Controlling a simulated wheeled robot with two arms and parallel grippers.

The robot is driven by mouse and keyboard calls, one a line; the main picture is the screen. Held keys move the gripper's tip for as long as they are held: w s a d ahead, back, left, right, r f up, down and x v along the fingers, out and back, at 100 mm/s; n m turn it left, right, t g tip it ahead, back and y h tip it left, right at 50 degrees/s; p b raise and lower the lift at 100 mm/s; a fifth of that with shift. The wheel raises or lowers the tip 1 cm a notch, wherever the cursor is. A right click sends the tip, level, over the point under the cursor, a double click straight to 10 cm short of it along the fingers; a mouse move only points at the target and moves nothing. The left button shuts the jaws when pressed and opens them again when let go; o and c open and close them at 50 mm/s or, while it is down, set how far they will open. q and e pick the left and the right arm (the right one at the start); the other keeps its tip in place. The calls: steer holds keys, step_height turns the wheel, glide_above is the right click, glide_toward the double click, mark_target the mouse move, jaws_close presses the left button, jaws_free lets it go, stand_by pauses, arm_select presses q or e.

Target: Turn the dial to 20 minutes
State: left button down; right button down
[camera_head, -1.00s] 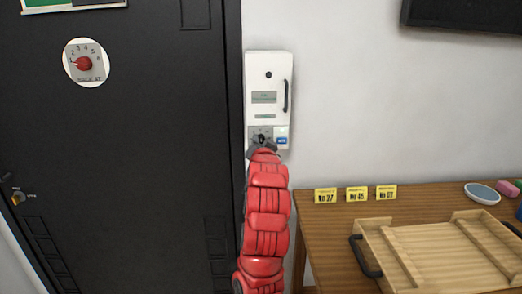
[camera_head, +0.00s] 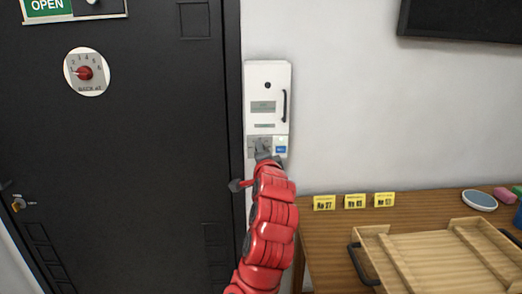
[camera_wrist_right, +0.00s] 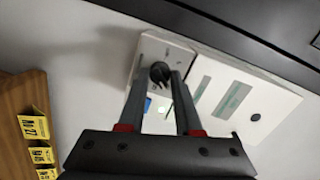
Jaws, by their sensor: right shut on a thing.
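A white box (camera_head: 267,89) hangs on the wall beside the black door, with a grey dial plate (camera_head: 252,141) at its lower left. The black dial knob (camera_wrist_right: 160,73) shows between the fingertips in the right wrist view. My right gripper (camera_head: 264,156) reaches up to the plate and is shut on the knob; it also shows in the right wrist view (camera_wrist_right: 160,82). The gripper hides much of the plate in the head view, and the dial's marks are too small to read. My left gripper is not in view.
The black door (camera_head: 140,150) carries a red "back at" dial (camera_head: 86,73). A wooden table (camera_head: 320,228) at the lower right holds yellow number cards (camera_head: 355,201), a wooden tray (camera_head: 374,243) and a blue-grey dish (camera_head: 479,200). A dark screen (camera_head: 465,20) hangs above.

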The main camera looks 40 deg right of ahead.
steer(key=shift+f+m, duration=0.1)
steer(key=shift+m, duration=0.2)
steer(key=c, duration=0.6)
jaws_free()
steer(key=shift+s+a, duration=0.1)
steer(key=b+v, duration=1.5)
steer(key=v, duration=0.2)
steer(key=shift+b, duration=0.3)
